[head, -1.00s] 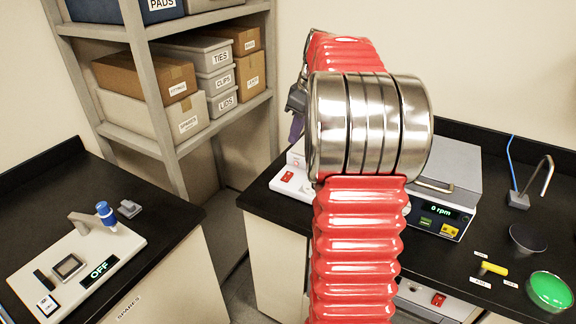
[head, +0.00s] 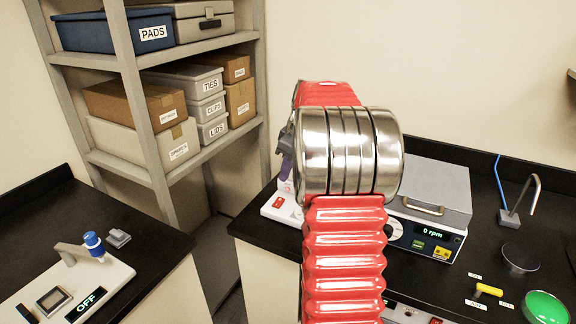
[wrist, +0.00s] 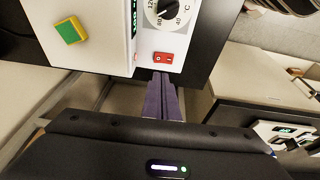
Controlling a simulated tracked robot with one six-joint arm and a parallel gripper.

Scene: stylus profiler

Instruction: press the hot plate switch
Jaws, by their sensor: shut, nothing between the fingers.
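The hot plate (head: 268,212) is a white box on the right bench, partly hidden by my arm in the head view. Its red rocker switch (head: 278,203) shows on the front face. In the wrist view the red switch (wrist: 163,57) sits below a black temperature dial (wrist: 167,12). My gripper (wrist: 162,76) has purple fingers, shut together and empty. In the wrist view the fingertips lie just below the switch in the picture; I cannot tell whether they touch. In the head view my gripper (head: 285,172) is above the switch, mostly hidden behind my arm.
Right of the hot plate stands a device with a "0 rpm" display (head: 431,233). Farther right are a yellow-handled valve (head: 489,290) and a green dome (head: 545,307). A left bench holds a panel reading OFF (head: 86,304). Shelves (head: 140,110) stand behind.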

